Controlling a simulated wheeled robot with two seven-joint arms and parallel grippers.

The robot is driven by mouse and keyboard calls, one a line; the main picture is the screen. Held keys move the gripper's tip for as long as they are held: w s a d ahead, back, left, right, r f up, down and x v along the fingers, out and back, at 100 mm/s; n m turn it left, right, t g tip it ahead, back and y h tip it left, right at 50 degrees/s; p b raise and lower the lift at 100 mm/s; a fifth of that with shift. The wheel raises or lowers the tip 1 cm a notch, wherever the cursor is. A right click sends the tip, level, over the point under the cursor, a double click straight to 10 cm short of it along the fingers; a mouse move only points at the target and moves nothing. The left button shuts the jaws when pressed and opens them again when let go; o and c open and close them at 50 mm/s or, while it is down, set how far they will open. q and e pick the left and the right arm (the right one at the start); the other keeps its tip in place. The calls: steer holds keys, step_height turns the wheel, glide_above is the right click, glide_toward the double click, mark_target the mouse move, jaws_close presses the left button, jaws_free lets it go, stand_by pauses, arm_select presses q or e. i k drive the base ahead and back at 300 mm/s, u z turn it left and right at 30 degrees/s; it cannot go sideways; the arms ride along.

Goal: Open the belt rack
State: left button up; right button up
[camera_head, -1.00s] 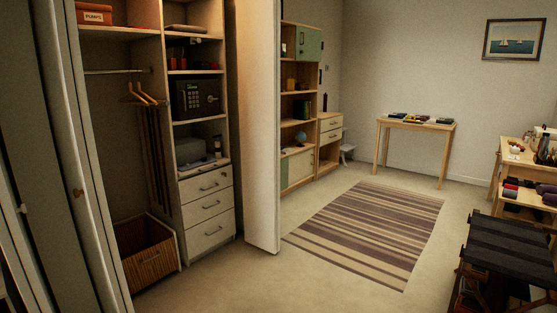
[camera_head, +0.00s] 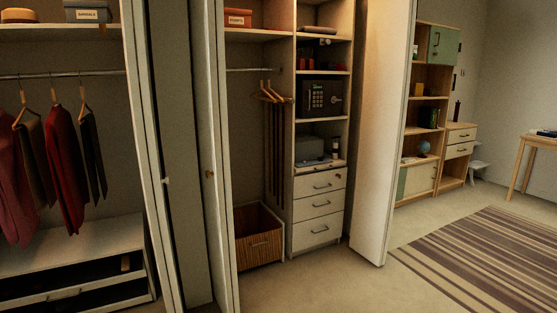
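Several long dark strips (camera_head: 275,150) hang below wooden hangers (camera_head: 270,92) in the middle wardrobe bay, against its right side. They may be belts or trousers, and I cannot tell whether a belt rack carries them. A rail (camera_head: 250,70) runs across the top of this bay. Neither of my grippers is in view.
A folded door pair (camera_head: 182,150) stands between the left and middle bays; another open door panel (camera_head: 377,130) sticks out at right. Floor is clear before a striped rug (camera_head: 490,255).

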mark_target(288, 100)
steer(key=z, duration=0.1)
steer(key=i, duration=0.45)
steer(key=z, duration=0.5)
steer(key=i, duration=2.3)
steer(key=u, duration=0.2)
